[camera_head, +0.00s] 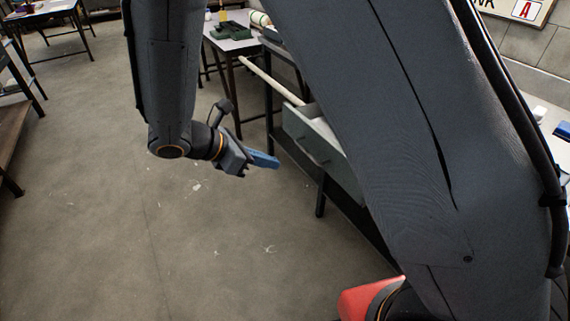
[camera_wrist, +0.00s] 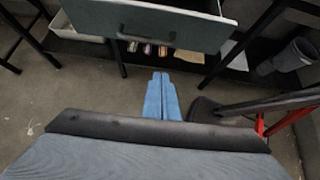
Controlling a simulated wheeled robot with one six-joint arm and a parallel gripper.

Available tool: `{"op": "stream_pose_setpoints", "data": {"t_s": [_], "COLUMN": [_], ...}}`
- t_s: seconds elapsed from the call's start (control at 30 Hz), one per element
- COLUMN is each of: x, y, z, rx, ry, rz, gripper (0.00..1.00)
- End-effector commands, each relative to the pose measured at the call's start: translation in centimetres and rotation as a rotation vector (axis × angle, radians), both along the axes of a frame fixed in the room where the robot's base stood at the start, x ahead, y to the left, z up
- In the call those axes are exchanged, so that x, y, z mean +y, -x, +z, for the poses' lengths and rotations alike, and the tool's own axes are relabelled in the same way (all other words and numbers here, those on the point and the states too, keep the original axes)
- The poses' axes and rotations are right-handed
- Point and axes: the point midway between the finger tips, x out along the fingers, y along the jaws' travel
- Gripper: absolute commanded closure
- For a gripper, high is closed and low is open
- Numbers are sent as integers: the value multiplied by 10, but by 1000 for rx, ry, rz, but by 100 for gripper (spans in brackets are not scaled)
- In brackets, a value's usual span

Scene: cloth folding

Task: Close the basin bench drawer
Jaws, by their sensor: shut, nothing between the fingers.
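The basin bench drawer (camera_head: 322,148) is a grey-green box that stands pulled out from under the bench. Its front face also shows at the top of the wrist view (camera_wrist: 140,22), with a dark handle (camera_wrist: 148,34) on it. My gripper (camera_head: 272,161) has blue fingers and is shut and empty. It is in front of the drawer's face, apart from it. In the wrist view the closed fingertips (camera_wrist: 161,75) point at the drawer from below the handle. My own arm hides the right part of the drawer and most of the bench in the head view.
A low dark shelf (camera_wrist: 200,62) under the bench holds several small items and a grey bin (camera_wrist: 292,58). Dark bench legs (camera_head: 320,197) stand near the drawer. A table (camera_head: 232,45) is behind. The floor (camera_head: 100,190) to the left is clear.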

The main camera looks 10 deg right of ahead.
Motion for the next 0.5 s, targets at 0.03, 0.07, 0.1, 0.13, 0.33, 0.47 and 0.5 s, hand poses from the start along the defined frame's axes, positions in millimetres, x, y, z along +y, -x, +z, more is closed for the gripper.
{"op": "stream_pose_setpoints", "data": {"t_s": [0.03, 0.07, 0.1, 0.13, 0.33, 0.47, 0.5], "x": [-6, -10, -15, -19, -49, -67, -72], "y": [-1, -2, -3, -5, -14, -20, -22], "z": [-4, -7, -11, -15, -41, -56, -58], "rx": [2, 4, 4, 2, 5, 4, 1], "ry": [2, 2, 0, 0, 0, -1, -4], "rz": [-3, -4, -5, -6, -8, -7, -8], "gripper": [100, 100, 100, 100, 100, 100, 100]}}
